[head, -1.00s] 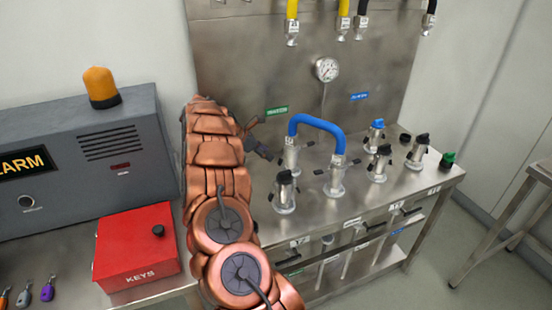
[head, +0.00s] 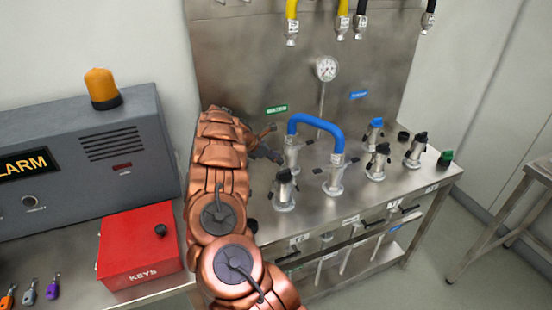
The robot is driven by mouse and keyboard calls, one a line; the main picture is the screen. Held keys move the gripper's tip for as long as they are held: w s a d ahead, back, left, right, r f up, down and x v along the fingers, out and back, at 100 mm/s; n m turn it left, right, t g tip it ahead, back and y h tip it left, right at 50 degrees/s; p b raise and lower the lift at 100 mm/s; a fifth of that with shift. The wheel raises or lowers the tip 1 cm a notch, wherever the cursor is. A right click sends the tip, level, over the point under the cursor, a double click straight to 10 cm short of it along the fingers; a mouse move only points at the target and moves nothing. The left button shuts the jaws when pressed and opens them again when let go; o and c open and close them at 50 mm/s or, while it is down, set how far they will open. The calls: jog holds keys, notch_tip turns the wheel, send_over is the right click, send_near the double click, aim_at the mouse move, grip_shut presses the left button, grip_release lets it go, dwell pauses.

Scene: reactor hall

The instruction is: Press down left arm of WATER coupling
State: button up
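A blue hose (head: 318,122) arches between two metal couplings on the steel bench. The rear left coupling (head: 292,158) and the front right coupling (head: 335,182) each have dark side arms. The label lettering is too small to read, so I cannot tell which coupling is WATER. My gripper (head: 268,142) is just left of the rear left coupling, at the end of my copper arm. Dark parts there overlap that coupling's left side, so its left arm is not clearly separable from my fingers. Contact and finger opening cannot be made out.
A black-capped coupling (head: 284,190) stands close in front of my gripper. More capped couplings (head: 377,160) stand to the right. A steel back panel (head: 240,60) with a gauge (head: 327,68) rises behind. A red key box (head: 140,245) and grey alarm box (head: 80,150) are left.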

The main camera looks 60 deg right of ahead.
grip_shut()
jog(key=shift+s+f+h+b, duration=0.15)
jog(key=shift+f+h+b, duration=0.25)
jog(key=shift+b, duration=0.2)
jog(key=shift+d+r+g+h, duration=0.15)
jog(key=shift+g+h, duration=0.15)
jog(key=shift+g, duration=0.2)
jog(key=shift+o, duration=1.2)
grip_release()
jog(key=shift+s+d, duration=0.15)
jog(key=shift+o, duration=1.1)
jog(key=shift+w+a+r, duration=0.1)
jog(key=shift+w+a, duration=0.1)
jog(key=v, duration=0.7)
